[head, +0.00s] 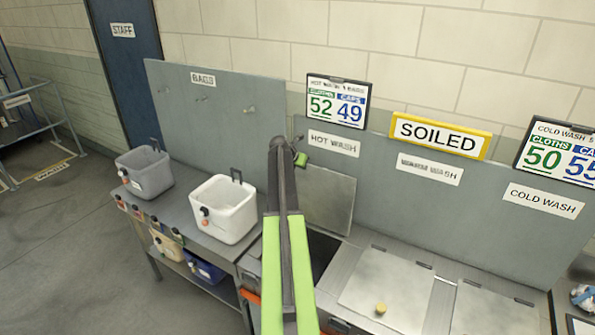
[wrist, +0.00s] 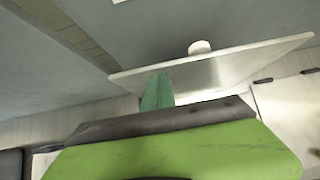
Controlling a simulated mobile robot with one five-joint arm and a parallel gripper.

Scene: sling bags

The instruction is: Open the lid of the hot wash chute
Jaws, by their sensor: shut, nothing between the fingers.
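The hot wash lid (head: 327,205) stands raised, leaning back toward the grey panel under the HOT WASH label (head: 333,144). The dark chute opening (head: 322,250) shows below it, partly behind my arm. In the wrist view the lid (wrist: 235,68) is a thin pale plate seen nearly edge-on, with a whitish knob (wrist: 200,46) on its far face. My gripper (wrist: 158,80) is shut and empty, its green fingers at the lid's near side; I cannot tell if they touch.
The warm wash lid (head: 388,290), with a yellow knob (head: 381,308), lies closed to the right. The cold wash lid (head: 492,312) lies beyond it. A white bin (head: 222,209) and a grey bin (head: 146,173) stand left of my arm. The SOILED sign (head: 440,136) tops the panel.

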